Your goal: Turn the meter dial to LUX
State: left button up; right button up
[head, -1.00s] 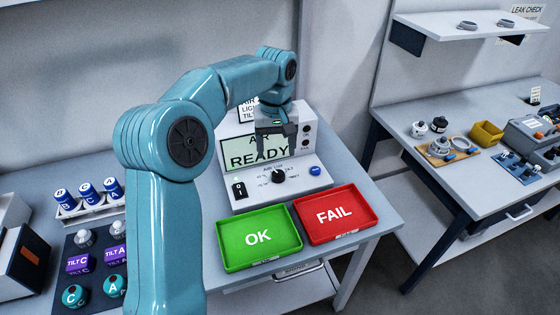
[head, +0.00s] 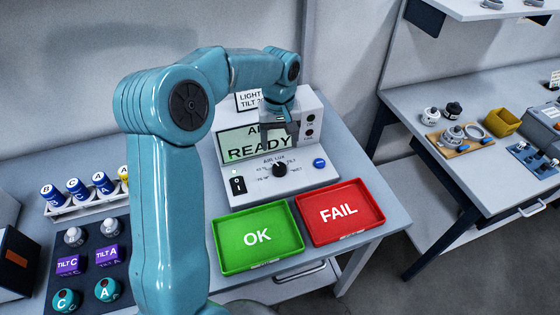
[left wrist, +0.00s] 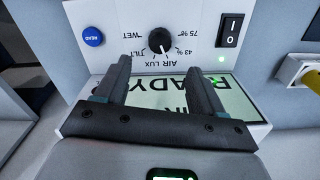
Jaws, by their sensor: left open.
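The meter (head: 316,124) is a white box with a sloped front panel and a screen (head: 232,147) reading READY, with a partly hidden line above. Its round black dial (head: 279,169) sits on that panel. In the left wrist view the dial (left wrist: 160,40) appears upside down, its white pointer mark toward the AIR and LUX labels. My left gripper (head: 281,143) is in front of the screen, above the dial. In the left wrist view my left gripper (left wrist: 157,62) has its fingers apart, with nothing between them, short of the dial. My right gripper is not in view.
A black rocker switch (head: 238,185) and a blue READ button (head: 319,163) flank the dial. A green OK tray (head: 220,262) and a red FAIL tray (head: 375,226) lie in front. Sensors stand at left. A second bench (head: 390,98) is at right.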

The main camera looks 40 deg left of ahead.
aim_at(279, 167)
pick_arm(q)
notch_tip(279, 167, down, 9)
jog(key=shift+r+p, duration=0.1)
jog(key=shift+p, duration=0.35)
jog(key=shift+s+a+f, duration=0.1)
jog(key=shift+s+f, duration=0.05)
jog(key=shift+f, duration=0.4)
jog(key=shift+w+f, duration=0.15)
jog(key=shift+w, duration=0.1)
jog(key=shift+s, duration=0.15)
jog(key=c, duration=0.9)
jog(key=shift+c, duration=0.7)
